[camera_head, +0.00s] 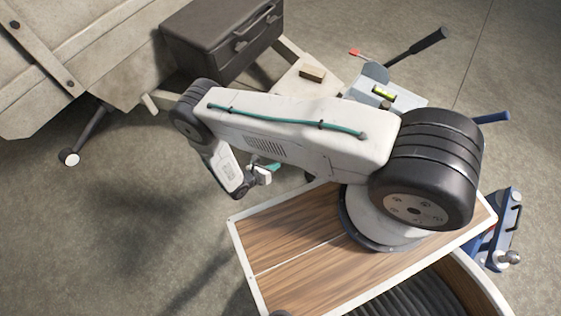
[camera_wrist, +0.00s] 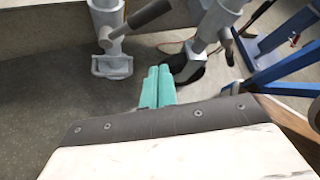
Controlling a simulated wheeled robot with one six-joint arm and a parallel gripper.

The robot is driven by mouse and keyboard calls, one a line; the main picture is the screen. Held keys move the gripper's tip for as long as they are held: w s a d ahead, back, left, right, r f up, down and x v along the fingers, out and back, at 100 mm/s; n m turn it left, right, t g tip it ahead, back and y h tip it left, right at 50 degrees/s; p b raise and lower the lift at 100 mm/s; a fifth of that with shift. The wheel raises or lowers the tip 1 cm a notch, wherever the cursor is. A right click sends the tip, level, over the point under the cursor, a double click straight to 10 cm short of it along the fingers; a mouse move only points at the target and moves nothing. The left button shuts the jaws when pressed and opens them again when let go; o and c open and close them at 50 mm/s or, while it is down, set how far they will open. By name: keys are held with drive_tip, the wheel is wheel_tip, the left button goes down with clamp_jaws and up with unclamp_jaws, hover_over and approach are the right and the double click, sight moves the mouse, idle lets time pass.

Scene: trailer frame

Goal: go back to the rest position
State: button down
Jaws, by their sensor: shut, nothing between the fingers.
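My gripper shows in the wrist view (camera_wrist: 158,84) as two teal fingers. They lie side by side, shut, with nothing between them. In the head view my arm bends over to the left, and its end hangs down beside the wooden-topped base. The gripper is small and mostly hidden there, with a teal bit (camera_head: 270,166) showing near the end of the arm. The fingers appear apart from the grey metal posts beyond them in the wrist view.
A dark box (camera_head: 222,38) sits on the trailer frame at the top. A beige canvas-like body (camera_head: 75,60) is at upper left, with a small caster (camera_head: 69,157) below. Floor at lower left is clear.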

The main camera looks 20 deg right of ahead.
drive_tip(key=shift+a+r, duration=0.1)
drive_tip(key=shift+a, duration=0.2)
drive_tip(key=s+d+r+m+g+h, duration=0.1)
drive_tip(key=s+d+r+m+g, duration=0.1)
drive_tip(key=s, duration=0.2)
wheel_tip(320, 180, up, 44)
drive_tip(key=w+a+m+g+y, duration=0.15)
drive_tip(key=m+g+y, duration=0.45)
drive_tip(key=m, duration=1)
drive_tip(key=s+d+r+m+t+y, duration=0.2)
drive_tip(key=s+r, duration=0.6)
drive_tip(key=r, duration=0.5)
drive_tip(key=s+d+r+m+t+y, duration=0.3)
drive_tip(key=s+d+r+m+y, duration=0.2)
drive_tip(key=r, duration=0.9)
drive_tip(key=s+d+m, duration=0.1)
drive_tip(key=s+m, duration=0.1)
drive_tip(key=s, duration=0.1)
drive_tip(key=shift+s+t, duration=0.3)
drive_tip(key=shift+s, duration=0.1)
